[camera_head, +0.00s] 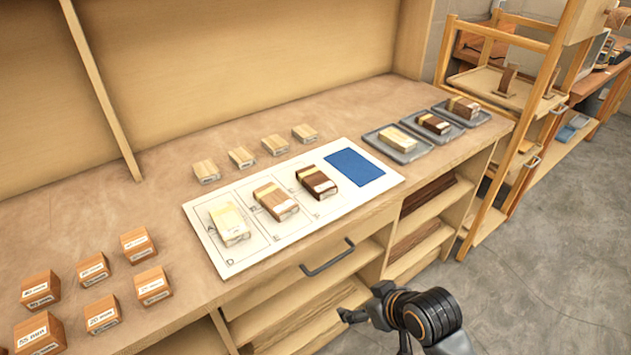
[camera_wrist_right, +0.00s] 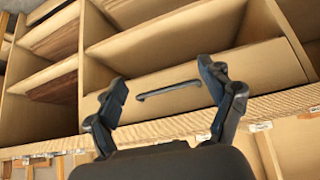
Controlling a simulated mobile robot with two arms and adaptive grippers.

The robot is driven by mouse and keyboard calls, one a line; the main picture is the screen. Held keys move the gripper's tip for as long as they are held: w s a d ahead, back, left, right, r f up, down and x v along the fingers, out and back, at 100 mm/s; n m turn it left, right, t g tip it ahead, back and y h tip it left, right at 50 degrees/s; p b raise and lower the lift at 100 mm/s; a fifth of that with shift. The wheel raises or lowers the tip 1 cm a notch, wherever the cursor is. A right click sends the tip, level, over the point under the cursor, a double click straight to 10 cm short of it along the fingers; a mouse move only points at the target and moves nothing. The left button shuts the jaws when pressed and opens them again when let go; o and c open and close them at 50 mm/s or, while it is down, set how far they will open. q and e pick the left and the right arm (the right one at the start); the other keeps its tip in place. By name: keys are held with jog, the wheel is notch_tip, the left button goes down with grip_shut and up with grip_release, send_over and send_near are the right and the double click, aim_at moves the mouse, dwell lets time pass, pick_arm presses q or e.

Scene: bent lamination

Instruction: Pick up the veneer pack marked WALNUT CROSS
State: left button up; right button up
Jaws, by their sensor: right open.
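Veneer packs lie in two groups in the head view. On the white board (camera_head: 292,240) are a pale pack (camera_head: 229,223), a mid-brown pack (camera_head: 276,201) and a dark brown pack (camera_head: 316,182). On grey trays at the right are a pale pack (camera_head: 398,138), a dark pack (camera_head: 433,124) and a brown pack (camera_head: 463,107). Their labels are too small to read, so I cannot tell which is marked WALNUT CROSS. My right gripper (camera_head: 364,303) is open and empty in front of the bench, below the worktop edge; its fingers also show in the right wrist view (camera_wrist_right: 164,78). My left gripper is out of view.
A drawer handle (camera_head: 328,257) sticks out of the bench front, near my right gripper. Several small wooden blocks (camera_head: 93,268) stand at the left, and more behind the board (camera_head: 242,157). A blue patch (camera_head: 355,167) on the board is bare. A wooden rack (camera_head: 520,130) stands at right.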

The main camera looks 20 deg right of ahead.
jog(key=w+d+r+t+y, duration=0.25)
jog(key=w+r+t, duration=0.25)
jog(key=w+r, duration=1)
send_near(323, 184)
jog(key=shift+t, duration=0.3)
jog(key=x, duration=0.4)
jog(key=shift+a+f, duration=0.15)
jog(key=shift+f, duration=0.2)
jog(key=shift+h, duration=0.25)
jog(key=shift+p+x, duration=0.6)
jog(key=shift+x, duration=2.4)
jog(key=shift+a+r+n, duration=0.1)
jog(key=shift+n, duration=0.2)
jog(key=c, duration=1.3)
